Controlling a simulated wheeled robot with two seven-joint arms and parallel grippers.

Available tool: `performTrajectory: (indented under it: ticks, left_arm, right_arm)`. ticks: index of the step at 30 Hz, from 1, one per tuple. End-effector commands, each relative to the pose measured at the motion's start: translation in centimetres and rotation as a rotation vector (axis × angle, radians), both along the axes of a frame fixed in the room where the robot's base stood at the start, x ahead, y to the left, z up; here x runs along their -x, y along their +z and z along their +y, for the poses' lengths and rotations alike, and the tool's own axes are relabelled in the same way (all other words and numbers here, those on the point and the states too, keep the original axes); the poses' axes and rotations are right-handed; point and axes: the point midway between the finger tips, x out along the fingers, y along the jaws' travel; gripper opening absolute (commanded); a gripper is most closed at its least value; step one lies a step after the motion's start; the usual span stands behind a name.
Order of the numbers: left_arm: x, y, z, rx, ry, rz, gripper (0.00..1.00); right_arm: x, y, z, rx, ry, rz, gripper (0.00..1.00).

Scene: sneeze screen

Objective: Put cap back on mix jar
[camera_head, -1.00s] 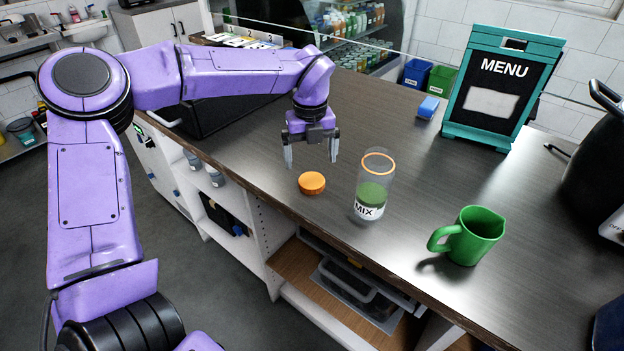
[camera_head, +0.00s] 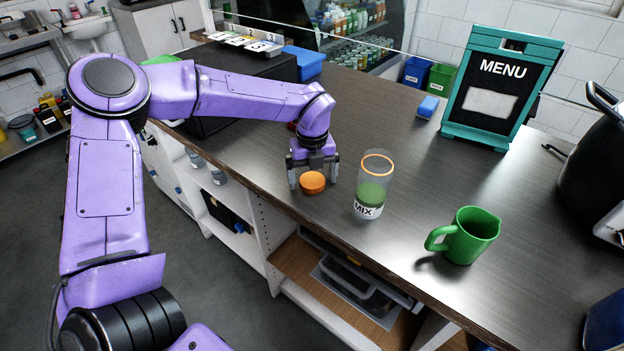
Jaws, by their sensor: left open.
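The orange cap (camera_head: 312,183) lies on the dark counter, left of the mix jar. The mix jar (camera_head: 372,188) is a clear upright cylinder with green contents, a MIX label and an orange ring around its open top. My left gripper (camera_head: 313,181) is open and low over the counter. Its two fingers stand on either side of the cap, one to its left and one to its right. I cannot tell whether they touch it. My right gripper is not in view.
A green mug (camera_head: 470,237) stands right of the jar. A dark pot-like object (camera_head: 594,165) is at the right edge. The counter (camera_head: 400,125) between jar and board is clear.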

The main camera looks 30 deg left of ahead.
Motion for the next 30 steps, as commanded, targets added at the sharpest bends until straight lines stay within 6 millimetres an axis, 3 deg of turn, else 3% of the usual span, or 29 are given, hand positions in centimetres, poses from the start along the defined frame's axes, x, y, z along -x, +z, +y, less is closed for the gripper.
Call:
performTrajectory:
  ticks: [4, 9, 10, 20, 30]
  left_arm:
    - [0.0, 0.0, 0.0, 0.0, 0.0, 0.0, 0.98]
    - [0.0, 0.0, 0.0, 0.0, 0.0, 0.0, 0.43]
    - [0.0, 0.0, 0.0, -0.001, 0.0, -0.001, 0.39]
    - [-0.1, 0.5, 0.0, -0.001, 0.001, -0.002, 0.39]
    - [-0.1, 7.3, 0.0, -0.001, 0.001, -0.005, 0.39]
  right_arm:
    - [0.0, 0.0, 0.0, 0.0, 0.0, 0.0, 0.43]
    - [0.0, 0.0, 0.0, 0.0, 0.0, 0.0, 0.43]
    - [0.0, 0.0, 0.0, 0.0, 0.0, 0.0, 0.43]
    - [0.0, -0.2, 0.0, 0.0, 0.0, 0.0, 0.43]
    - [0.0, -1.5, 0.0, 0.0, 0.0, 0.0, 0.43]
